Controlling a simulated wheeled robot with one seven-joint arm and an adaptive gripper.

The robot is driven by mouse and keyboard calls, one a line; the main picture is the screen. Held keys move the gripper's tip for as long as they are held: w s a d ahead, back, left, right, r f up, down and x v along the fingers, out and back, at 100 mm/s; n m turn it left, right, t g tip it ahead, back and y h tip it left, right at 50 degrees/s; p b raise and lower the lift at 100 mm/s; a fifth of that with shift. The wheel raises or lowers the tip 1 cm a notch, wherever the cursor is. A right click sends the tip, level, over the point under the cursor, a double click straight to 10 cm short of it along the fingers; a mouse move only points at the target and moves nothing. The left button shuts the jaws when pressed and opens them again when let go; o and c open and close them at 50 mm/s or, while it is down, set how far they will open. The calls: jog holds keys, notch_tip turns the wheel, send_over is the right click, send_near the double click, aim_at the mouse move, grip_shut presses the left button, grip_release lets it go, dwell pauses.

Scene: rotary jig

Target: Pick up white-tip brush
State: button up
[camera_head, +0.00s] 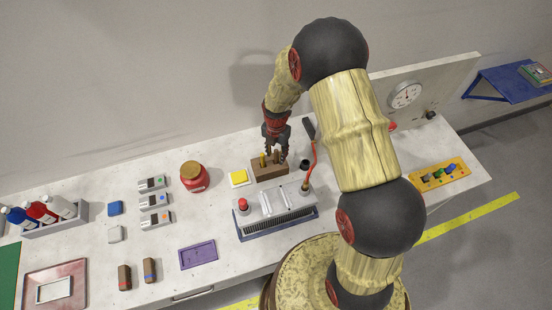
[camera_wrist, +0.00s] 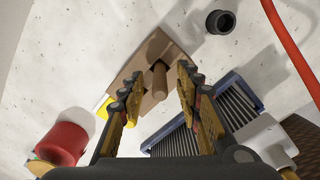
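A brown wooden block (camera_head: 270,170) stands on the bench and holds a yellowish upright handle (camera_head: 262,161) and a brown one beside it. In the wrist view, the block (camera_wrist: 148,104) has a brown round peg or handle (camera_wrist: 159,76) sticking up from it. No white tip can be made out, so I cannot tell which handle is the white-tip brush. My gripper (camera_head: 277,152) is above the block, pointing down. In the wrist view, its two fingers (camera_wrist: 160,80) are spread apart on either side of the brown handle, with nothing visibly held.
A grey machine with a red knob (camera_head: 243,204) stands just in front of the block. A red cable (camera_head: 313,160), a black ring (camera_head: 305,164), a yellow pad (camera_head: 239,177) and a red jar (camera_head: 194,177) are close by. Bare bench lies behind the block.

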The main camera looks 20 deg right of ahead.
aim_at(276, 160)
notch_tip(276, 160, down, 3)
jog(key=shift+w+r, duration=0.1)
jog(key=shift+r, duration=0.1)
jog(key=c, duration=0.8)
grip_shut()
